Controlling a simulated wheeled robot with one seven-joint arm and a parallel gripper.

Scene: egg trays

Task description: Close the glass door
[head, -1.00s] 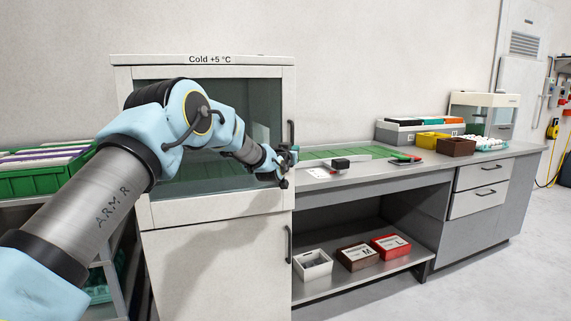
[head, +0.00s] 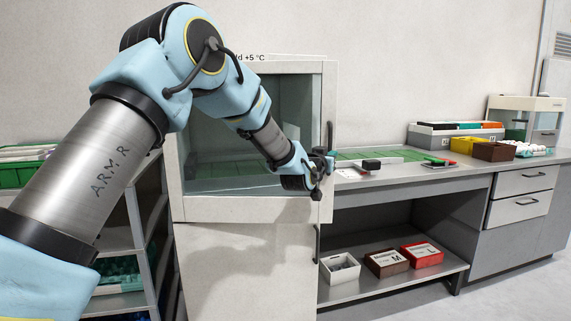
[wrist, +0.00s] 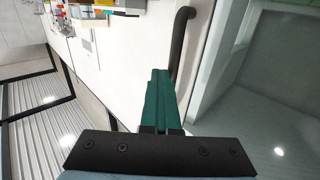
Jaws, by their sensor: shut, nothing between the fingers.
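The glass door (head: 257,209) of the cold cabinet has a pale frame, and its glass (head: 215,172) is partly hidden by my arm. It stands slightly ajar, its right edge jutting out past the lower cabinet door. Its dark bar handle (head: 329,135) is on the right side; the handle also shows in the wrist view (wrist: 181,40). My gripper (head: 329,162) is at the door's right edge, just below the handle. In the wrist view its teal fingers (wrist: 160,75) are together and empty, close beside the handle and pale frame. I cannot tell whether they touch.
The lower cabinet door (head: 235,265) is shut. A grey counter (head: 440,178) to the right carries a black item (head: 371,165) and boxes at the back. Small labelled boxes stand on the shelf (head: 360,297) beneath. A rack (head: 140,235) stands left. Floor at front right is clear.

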